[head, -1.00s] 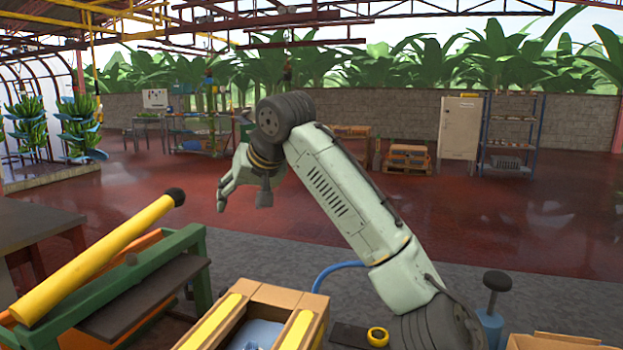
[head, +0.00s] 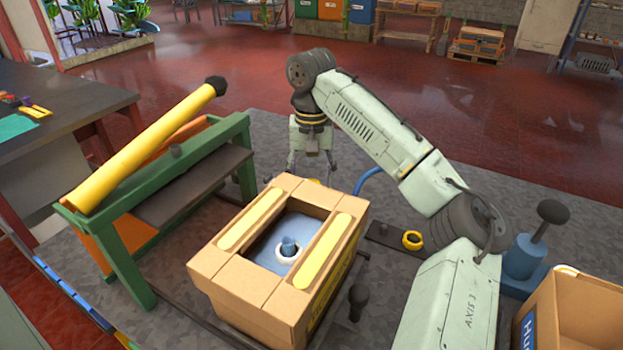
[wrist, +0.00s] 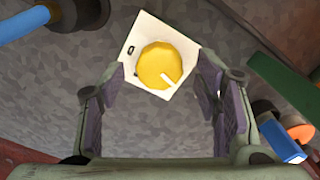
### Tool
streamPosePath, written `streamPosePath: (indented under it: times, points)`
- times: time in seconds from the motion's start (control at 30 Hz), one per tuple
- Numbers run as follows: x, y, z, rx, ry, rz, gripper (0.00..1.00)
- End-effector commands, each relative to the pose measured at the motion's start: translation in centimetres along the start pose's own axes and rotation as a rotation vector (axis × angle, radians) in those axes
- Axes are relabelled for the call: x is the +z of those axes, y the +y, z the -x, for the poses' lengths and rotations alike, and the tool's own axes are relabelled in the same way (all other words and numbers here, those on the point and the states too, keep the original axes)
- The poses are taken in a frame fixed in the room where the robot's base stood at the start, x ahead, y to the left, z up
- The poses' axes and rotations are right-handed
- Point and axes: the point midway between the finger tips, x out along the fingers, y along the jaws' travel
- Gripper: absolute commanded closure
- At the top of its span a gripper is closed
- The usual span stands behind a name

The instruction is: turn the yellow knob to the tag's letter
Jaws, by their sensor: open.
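The yellow knob (wrist: 160,66) is round, with a white pointer bar reaching from near its middle toward the lower right. It sits on a white square plate (wrist: 146,26), turned askew in the wrist view. A small dark mark (wrist: 130,50) is on the plate's left side, too small to read as a letter. My gripper (wrist: 163,72) is open and empty, its fingers on either side of the knob in that view; I cannot tell the gap in depth. I make out no separate tag.
The open cardboard box (head: 225,285) with yellow strips stands in front of my gripper. A green frame (head: 125,262) with a yellow roller (head: 145,150) is at left.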

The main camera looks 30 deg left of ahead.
Motion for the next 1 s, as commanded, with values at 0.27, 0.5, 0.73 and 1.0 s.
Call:
streamPosePath:
  times: [0.27,0.5,0.73,1.0]
  points:
    - [0.0,0.05,-1.36,0.001,0.001,-0.001,0.42]
    - [0.0,0.03,-1.35,0.001,0.001,0.0,0.46]
    - [0.0,0.02,-1.33,0.0,0.001,0.0,0.62]
    - [0.0,0.03,-1.32,0.001,0.001,0.0,0.8]
